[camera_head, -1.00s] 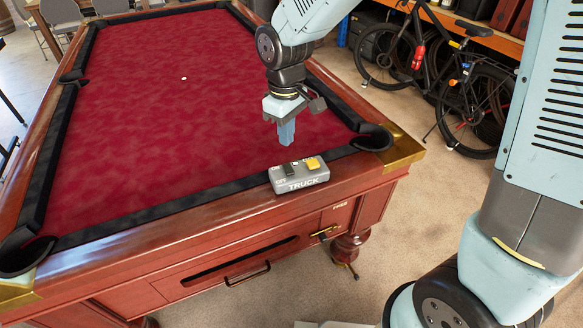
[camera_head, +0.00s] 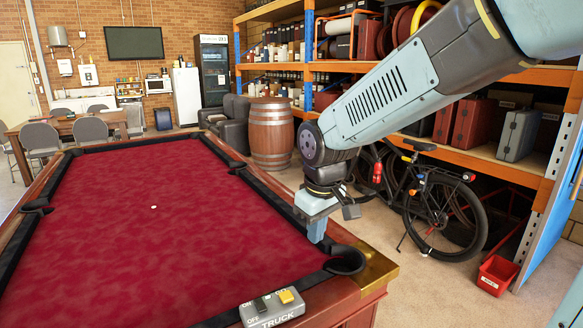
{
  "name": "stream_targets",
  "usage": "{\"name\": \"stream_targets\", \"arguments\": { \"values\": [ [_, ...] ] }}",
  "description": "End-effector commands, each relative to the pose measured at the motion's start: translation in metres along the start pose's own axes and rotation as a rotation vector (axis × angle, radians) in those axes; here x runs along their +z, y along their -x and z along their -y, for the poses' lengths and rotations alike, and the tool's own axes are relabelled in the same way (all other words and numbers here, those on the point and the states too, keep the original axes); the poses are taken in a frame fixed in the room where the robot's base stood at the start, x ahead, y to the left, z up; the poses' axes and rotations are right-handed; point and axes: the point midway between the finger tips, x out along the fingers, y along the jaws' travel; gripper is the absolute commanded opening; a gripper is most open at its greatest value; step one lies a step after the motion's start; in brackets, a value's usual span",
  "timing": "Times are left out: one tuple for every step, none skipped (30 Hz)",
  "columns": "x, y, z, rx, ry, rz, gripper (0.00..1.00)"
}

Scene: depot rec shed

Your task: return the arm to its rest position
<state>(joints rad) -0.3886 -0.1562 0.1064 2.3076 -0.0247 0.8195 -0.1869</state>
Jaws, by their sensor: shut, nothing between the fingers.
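My gripper (camera_head: 317,231) is shut and empty. It points down over the right rail of the pool table (camera_head: 130,228), near the corner pocket, and my arm reaches to it from the upper right. A grey switch box (camera_head: 272,312) marked TRUCK sits on the table's near rail, cut off by the bottom edge of the view. It has a black switch (camera_head: 262,305) and a yellow switch (camera_head: 286,296). My gripper is beyond the box and to its right, apart from it.
A small white ball (camera_head: 154,207) lies on the red cloth. A bicycle (camera_head: 440,205) stands right of the table before orange shelving (camera_head: 485,157). A barrel (camera_head: 271,135) and a dark armchair (camera_head: 229,122) are behind. A red bin (camera_head: 497,275) is on the floor at right.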

Motion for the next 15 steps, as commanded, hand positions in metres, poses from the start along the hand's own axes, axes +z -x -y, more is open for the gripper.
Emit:
{"name": "stream_targets", "arguments": {
  "values": [
    [0.011, 0.011, -0.011, 0.012, -0.045, -0.02, 0.0],
    [0.017, 0.017, -0.016, 0.018, -0.069, -0.029, 0.0],
    [0.025, 0.024, -0.023, 0.026, -0.102, -0.043, 0.0],
    [0.031, 0.029, -0.027, 0.032, -0.127, -0.053, 0.0],
    [0.038, 0.035, -0.032, 0.038, -0.152, -0.063, 0.0],
    [0.047, 0.042, -0.037, 0.046, -0.185, -0.077, 0.0],
    [0.053, 0.046, -0.042, 0.052, -0.21, -0.087, 0.0],
    [0.06, 0.051, -0.045, 0.058, -0.235, -0.097, 0.0],
    [0.07, 0.057, -0.05, 0.066, -0.268, -0.11, 0.0],
    [0.076, 0.062, -0.053, 0.072, -0.292, -0.121, 0.0],
    [0.083, 0.066, -0.056, 0.077, -0.316, -0.131, 0.0],
    [0.093, 0.072, -0.06, 0.085, -0.348, -0.144, 0.0],
    [0.1, 0.076, -0.062, 0.091, -0.373, -0.155, 0.0],
    [0.107, 0.08, -0.064, 0.097, -0.398, -0.166, 0.0],
    [0.117, 0.085, -0.067, 0.104, -0.43, -0.18, 0.0]
  ]
}}
